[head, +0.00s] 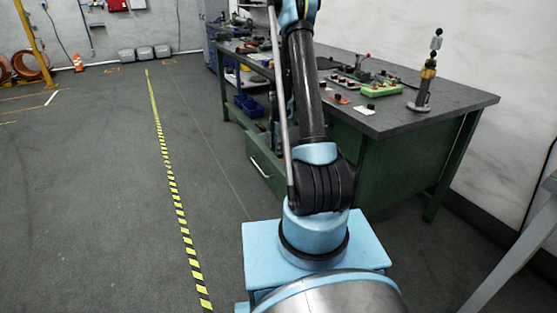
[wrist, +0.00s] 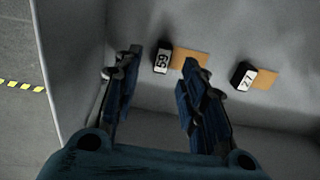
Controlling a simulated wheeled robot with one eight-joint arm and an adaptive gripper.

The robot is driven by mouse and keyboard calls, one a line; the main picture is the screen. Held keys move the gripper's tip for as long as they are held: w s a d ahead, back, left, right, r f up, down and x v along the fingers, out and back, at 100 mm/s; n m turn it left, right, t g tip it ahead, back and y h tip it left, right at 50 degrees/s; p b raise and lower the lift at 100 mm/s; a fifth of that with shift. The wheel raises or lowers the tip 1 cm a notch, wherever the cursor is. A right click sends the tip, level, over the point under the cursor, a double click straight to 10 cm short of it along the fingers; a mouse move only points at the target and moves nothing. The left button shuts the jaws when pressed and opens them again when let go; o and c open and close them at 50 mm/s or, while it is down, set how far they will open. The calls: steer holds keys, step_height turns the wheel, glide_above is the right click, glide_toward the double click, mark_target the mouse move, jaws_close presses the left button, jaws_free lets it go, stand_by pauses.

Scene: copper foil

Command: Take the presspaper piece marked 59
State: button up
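In the wrist view, a small black block with a white label reading 59 (wrist: 163,60) stands on a grey surface. A tan flat piece (wrist: 190,60) lies just to its right, partly behind my right finger. A second block labelled 27 (wrist: 243,76) stands further right with another tan piece (wrist: 265,78) beside it. My gripper (wrist: 158,62) is open, with its two dark blue fingers apart on either side of the 59 block. Nothing is seen between the fingers in their grip. My gripper is not visible in the head view.
In the head view, a green workbench (head: 440,101) with a dark top carries tools and small coloured parts. A stand (head: 425,85) is near its right end. Yellow-black floor tape (head: 170,170) runs along the open floor on the left. Pale walls border the grey surface in the wrist view.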

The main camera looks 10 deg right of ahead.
mark_target(281, 159)
steer(key=shift+s+a+f, duration=0.1)
steer(key=shift+s+f, duration=0.05)
steer(key=shift+f, duration=1.75)
jaws_close()
